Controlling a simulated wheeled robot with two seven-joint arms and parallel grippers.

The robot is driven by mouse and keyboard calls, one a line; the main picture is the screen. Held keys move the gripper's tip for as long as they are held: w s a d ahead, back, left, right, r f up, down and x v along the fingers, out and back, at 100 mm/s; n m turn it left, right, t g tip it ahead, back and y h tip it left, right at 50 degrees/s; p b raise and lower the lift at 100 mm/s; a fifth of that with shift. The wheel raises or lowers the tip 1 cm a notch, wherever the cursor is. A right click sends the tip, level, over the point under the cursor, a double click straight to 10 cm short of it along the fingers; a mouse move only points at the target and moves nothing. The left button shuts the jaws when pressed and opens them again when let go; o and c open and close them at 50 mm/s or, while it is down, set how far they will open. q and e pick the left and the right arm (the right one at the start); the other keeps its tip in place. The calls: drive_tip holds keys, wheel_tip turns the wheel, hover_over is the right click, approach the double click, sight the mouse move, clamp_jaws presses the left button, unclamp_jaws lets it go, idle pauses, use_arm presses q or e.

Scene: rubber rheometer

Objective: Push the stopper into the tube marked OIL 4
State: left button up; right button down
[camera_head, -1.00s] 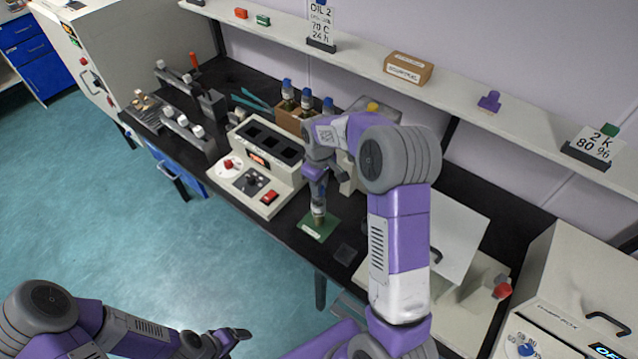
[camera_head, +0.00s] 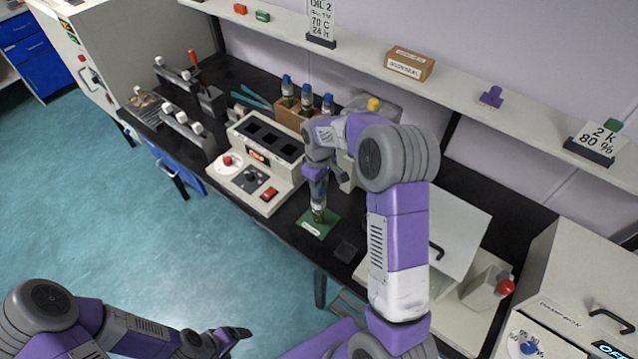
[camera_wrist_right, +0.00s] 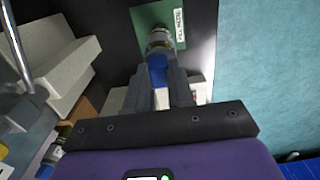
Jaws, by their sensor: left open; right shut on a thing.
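My right gripper (camera_head: 318,188) points down at the green mat (camera_head: 330,228) and is shut on a small glass tube (camera_head: 318,214) near its blue stopper. In the right wrist view the stopper (camera_wrist_right: 158,68) sits between the two fingers, and the tube's glass (camera_wrist_right: 159,40) extends past them toward the mat (camera_wrist_right: 147,18). I cannot tell whether the tube touches the mat. Its marking is too small to read, and the fingers hide how deep the stopper sits. My left gripper (camera_head: 236,332) is open and empty, low over the floor.
A wooden block (camera_head: 288,118) holds several blue-capped tubes behind the beige heater unit (camera_head: 262,160). A small dark pad (camera_head: 346,251) lies right of the mat. A pale apparatus with a panel (camera_head: 455,228) stands further right. A rack with white-capped pieces (camera_head: 180,120) stands left.

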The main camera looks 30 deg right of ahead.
drive_tip(key=shift+f+b, duration=0.4)
drive_tip(key=shift+f, duration=0.3)
drive_tip(key=c, duration=0.9)
unclamp_jaws()
drive_tip(key=shift+f, duration=0.1)
wheel_tip(320, 180, up, 6)
drive_tip(key=p, duration=0.4)
drive_tip(key=shift+p, duration=0.3)
